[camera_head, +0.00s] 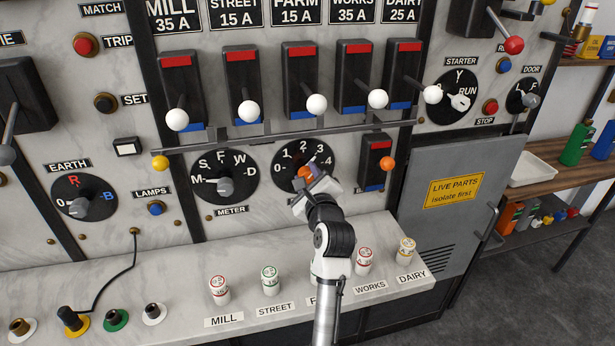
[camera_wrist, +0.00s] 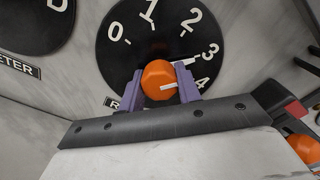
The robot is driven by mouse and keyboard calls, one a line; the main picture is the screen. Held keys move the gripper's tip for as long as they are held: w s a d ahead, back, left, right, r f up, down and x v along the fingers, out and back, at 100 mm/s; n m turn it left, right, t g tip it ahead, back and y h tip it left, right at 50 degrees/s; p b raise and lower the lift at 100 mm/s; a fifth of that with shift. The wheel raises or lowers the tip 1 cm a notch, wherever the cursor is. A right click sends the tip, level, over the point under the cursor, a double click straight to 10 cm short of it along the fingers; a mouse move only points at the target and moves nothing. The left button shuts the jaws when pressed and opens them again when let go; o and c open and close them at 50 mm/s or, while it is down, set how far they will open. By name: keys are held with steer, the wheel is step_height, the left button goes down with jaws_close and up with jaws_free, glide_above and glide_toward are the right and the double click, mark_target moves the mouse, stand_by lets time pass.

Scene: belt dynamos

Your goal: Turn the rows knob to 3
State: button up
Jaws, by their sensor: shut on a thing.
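The rows knob (camera_wrist: 159,78) is an orange knob on a round black dial (camera_wrist: 125,55) numbered 0 to 4. My gripper (camera_wrist: 162,86) has its two purple fingers on either side of the knob and is shut on it. A white mark also shows beside the 3. The label below the dial is mostly hidden; only an R shows. In the head view the knob (camera_head: 304,172) is partly behind my gripper (camera_head: 313,182), and the dial (camera_head: 285,158) is partly covered.
The meter dial (camera_head: 238,168) is to the left. A small switch with an orange ball (camera_head: 387,163) is close on the right. The marble ledge (camera_head: 190,293) below bears several fuses, including a green-marked one (camera_head: 269,280).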

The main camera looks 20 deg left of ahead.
steer(key=o, duration=1)
steer(key=shift+c, duration=0.2)
steer(key=shift+s, duration=0.1)
steer(key=b+v, duration=0.4)
steer(key=v, duration=0.9)
steer(key=shift+s+d, duration=0.25)
